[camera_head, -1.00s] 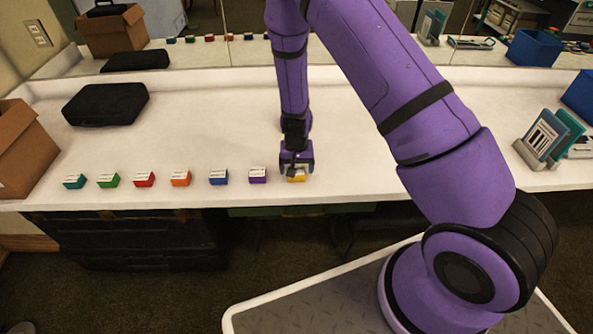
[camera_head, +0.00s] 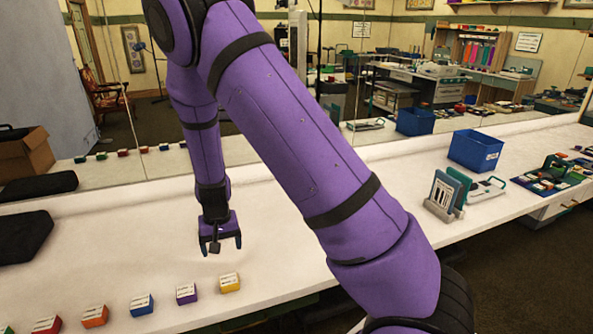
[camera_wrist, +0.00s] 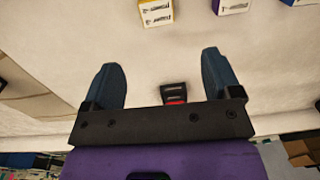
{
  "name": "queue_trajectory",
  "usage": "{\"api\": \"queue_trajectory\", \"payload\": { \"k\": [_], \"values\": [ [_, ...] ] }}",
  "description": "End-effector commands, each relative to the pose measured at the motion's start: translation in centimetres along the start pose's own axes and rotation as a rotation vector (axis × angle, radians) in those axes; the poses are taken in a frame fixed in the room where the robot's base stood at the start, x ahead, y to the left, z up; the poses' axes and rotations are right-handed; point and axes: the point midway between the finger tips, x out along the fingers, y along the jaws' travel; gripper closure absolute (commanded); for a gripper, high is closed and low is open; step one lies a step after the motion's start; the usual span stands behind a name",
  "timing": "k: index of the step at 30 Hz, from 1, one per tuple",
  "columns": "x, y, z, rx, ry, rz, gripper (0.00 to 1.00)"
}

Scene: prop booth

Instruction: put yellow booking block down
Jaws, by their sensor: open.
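The yellow booking block (camera_head: 229,283) stands on the white counter (camera_head: 330,190), at the right end of a row of coloured blocks. It has a white printed top and sits just right of the purple block (camera_head: 186,293). My gripper (camera_head: 221,246) is open and empty above the counter, behind the yellow block and apart from it. In the wrist view, the open fingers of my gripper (camera_wrist: 164,75) have nothing between them. The yellow block also shows in the wrist view (camera_wrist: 156,12), at the top edge, beyond the fingertips.
Blue (camera_head: 141,305), orange (camera_head: 95,316) and red (camera_head: 47,325) blocks continue the row leftward. A black case (camera_head: 22,236) lies at left. A card holder (camera_head: 444,196) and blue bin (camera_head: 475,150) stand at right. A mirror backs the counter. The counter's middle is clear.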

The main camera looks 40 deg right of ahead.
Motion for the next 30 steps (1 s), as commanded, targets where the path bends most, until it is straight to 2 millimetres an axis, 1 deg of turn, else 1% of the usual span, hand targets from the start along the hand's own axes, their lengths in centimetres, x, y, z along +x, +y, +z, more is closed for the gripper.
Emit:
{"api": "queue_trajectory", "payload": {
  "k": [1,7,9,11,15,18,20,24,30],
  "values": [
    [-1.8,-0.1,0.1,-0.004,0.008,-0.025,0.17],
    [-9.3,0.2,1.5,-0.043,0.030,-0.112,0.17],
    [-11.8,0.6,2.2,-0.060,0.040,-0.137,0.17],
    [-13.9,0.9,2.9,-0.074,0.052,-0.157,0.17],
    [-18.6,2.0,4.9,-0.111,0.083,-0.192,0.17],
    [-21.7,3.0,6.5,-0.140,0.111,-0.209,0.17],
    [-23.4,3.7,7.5,-0.156,0.128,-0.215,0.17],
    [-27.1,5.3,10.2,-0.193,0.176,-0.221,0.17],
    [-31.2,7.9,14.5,-0.242,0.251,-0.203,0.17]
  ]
}}
